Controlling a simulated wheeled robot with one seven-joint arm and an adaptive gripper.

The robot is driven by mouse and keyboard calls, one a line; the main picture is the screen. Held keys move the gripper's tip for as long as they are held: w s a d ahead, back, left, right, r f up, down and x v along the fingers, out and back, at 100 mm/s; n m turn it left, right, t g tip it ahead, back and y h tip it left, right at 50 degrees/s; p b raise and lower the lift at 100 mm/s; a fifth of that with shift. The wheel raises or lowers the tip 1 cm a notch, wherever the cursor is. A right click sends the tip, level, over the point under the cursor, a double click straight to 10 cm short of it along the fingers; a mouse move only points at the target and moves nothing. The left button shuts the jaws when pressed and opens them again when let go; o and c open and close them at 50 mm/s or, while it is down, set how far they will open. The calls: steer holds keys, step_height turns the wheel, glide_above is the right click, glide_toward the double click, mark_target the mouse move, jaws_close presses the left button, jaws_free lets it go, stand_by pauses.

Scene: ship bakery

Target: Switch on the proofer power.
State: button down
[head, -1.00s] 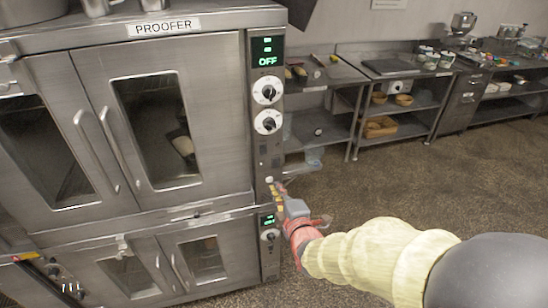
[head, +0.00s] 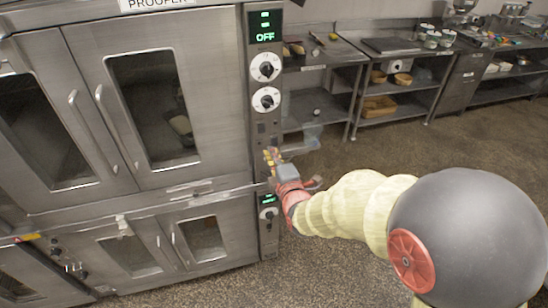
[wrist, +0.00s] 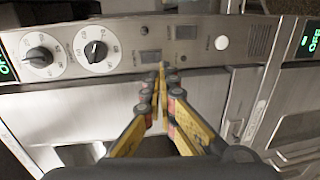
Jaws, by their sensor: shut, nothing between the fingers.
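The proofer (head: 185,75) is a steel cabinet with two glazed doors, on the left of the head view. Its control strip has a green display (head: 265,28) that reads OFF and two white dials (head: 265,67). In the wrist view the strip lies sideways, with the dials (wrist: 96,52) at left, dark rectangular switches (wrist: 186,32) in the middle and a round white button (wrist: 221,43). My gripper (head: 270,156) is shut and empty at the strip's lower part. In the wrist view its fingertips (wrist: 160,75) are just by the dark switches; I cannot tell if they touch.
A lower unit (head: 200,235) with its own small display (head: 268,199) and dial sits below the proofer. Steel shelving tables (head: 330,55) with pans and bowls stand behind at right. The floor (head: 350,240) between is clear.

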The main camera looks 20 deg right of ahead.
mark_target(261, 132)
steer(key=w, duration=0.6)
steer(key=w+f, duration=0.1)
steer(key=w, duration=0.2)
steer(key=shift+w, duration=0.3)
steer(key=shift+f+b, duration=0.15)
steer(key=shift+b, duration=0.35)
steer(key=shift+w+f+b, duration=0.15)
steer(key=shift+f+b, duration=0.1)
steer(key=shift+b, duration=0.75)
steer(key=shift+w+f+t+b, duration=0.1)
steer(key=shift+w+t+b, duration=0.1)
steer(key=shift+t+b, duration=0.55)
steer(key=shift+r+g, duration=0.3)
steer(key=shift+g, duration=0.05)
steer(key=shift+f, duration=0.1)
